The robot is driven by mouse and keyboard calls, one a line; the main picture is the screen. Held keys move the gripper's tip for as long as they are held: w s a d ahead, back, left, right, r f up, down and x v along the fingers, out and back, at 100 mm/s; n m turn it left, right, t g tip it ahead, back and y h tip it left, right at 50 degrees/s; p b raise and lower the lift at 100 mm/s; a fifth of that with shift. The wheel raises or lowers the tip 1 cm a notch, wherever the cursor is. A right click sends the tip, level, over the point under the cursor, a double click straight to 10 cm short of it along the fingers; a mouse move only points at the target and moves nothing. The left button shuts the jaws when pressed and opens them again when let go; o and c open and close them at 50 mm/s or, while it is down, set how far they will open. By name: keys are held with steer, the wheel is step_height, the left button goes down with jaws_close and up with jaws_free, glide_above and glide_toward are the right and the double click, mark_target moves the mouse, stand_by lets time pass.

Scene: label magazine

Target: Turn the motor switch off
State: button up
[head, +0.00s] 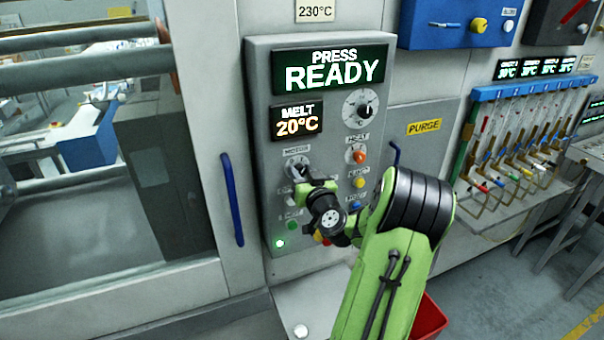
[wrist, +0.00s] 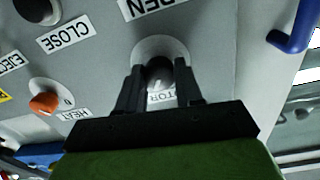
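The motor switch (head: 296,163) is a small knob on a pale round dial, under the MOTOR label on the grey control panel (head: 335,225). In the head view my gripper (head: 302,180) is at the switch and covers its lower part. In the wrist view, the dark switch knob (wrist: 160,72) sits between the two black fingertips of my gripper (wrist: 160,88). The fingers flank the knob closely and look shut on it. The MOTOR label is partly hidden behind the fingers, and the pointer direction is not clear.
The displays above read PRESS READY and MELT 20°C. A blue handle (head: 231,200) stands left of the panel. A red bin (head: 430,318) is below my arm.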

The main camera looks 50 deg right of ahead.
steer(key=shift+c, duration=1.1)
steer(key=shift+f+n+b, duration=0.1)
steer(key=shift+n+b, duration=0.2)
steer(key=shift+b, duration=0.6)
steer(key=n+b, duration=1.3)
steer(key=b, duration=1.2)
steer(key=shift+f, duration=0.1)
steer(key=shift+n, duration=0.4)
